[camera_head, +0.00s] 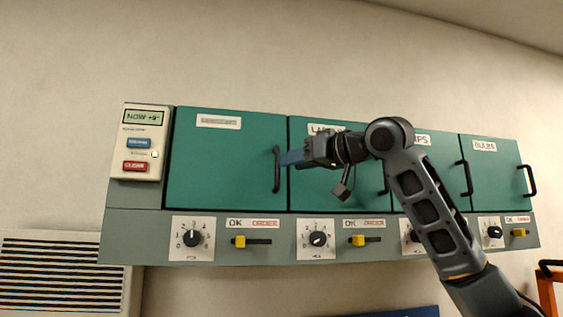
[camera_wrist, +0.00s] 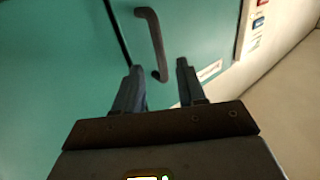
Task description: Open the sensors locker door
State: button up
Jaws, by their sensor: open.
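A wall cabinet has a row of green doors. The leftmost door (camera_head: 225,160) is shut; its white label (camera_head: 219,121) is too small to read. Its dark vertical bar handle (camera_head: 276,172) is at its right edge. My gripper (camera_head: 284,158) is at that handle's upper part, coming from the right. In the wrist view my gripper (camera_wrist: 160,70) is open, and one end of the handle (camera_wrist: 152,40) shows between its fingertips. I cannot tell whether the fingers touch it. The green door (camera_wrist: 205,30) lies behind, with part of its label (camera_wrist: 210,70) by the right finger.
A control panel (camera_head: 141,145) with blue and red buttons is left of the door. A strip of dials (camera_head: 193,239) and yellow sliders (camera_head: 240,241) runs below. A vent (camera_head: 60,275) is at lower left.

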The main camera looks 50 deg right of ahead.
jog(key=w+p, duration=0.1)
jog(key=w, duration=0.4)
grip_shut()
dwell(0.3)
